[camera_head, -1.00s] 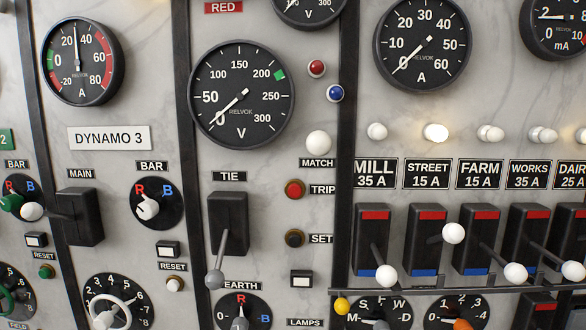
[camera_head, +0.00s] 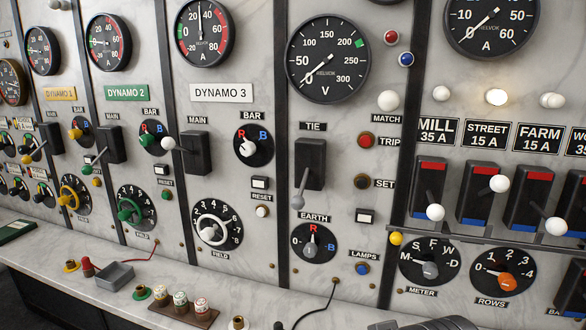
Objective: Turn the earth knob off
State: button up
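The earth knob (camera_head: 313,243) is a grey pointer knob on a round black dial, low on the panel under the EARTH label (camera_head: 314,217). The dial is marked 0 at left, a red R at top and a blue B at right. The pointer appears to stand upright, toward R. No gripper fingers show, and nothing touches the knob.
The tie switch (camera_head: 310,170), with its grey-balled lever down, is just above. The blue lamps button (camera_head: 362,269) and meter knob (camera_head: 430,262) lie to the right. A marble ledge (camera_head: 275,311) below holds a cable. A dark grey shape, unclear, cuts the bottom edge.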

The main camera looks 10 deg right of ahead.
aim_at(310, 250)
jog(key=k+j+z, duration=0.1)
jog(key=j+z, duration=0.35)
jog(key=k+j+z, duration=0.15)
jog(key=z, duration=0.3)
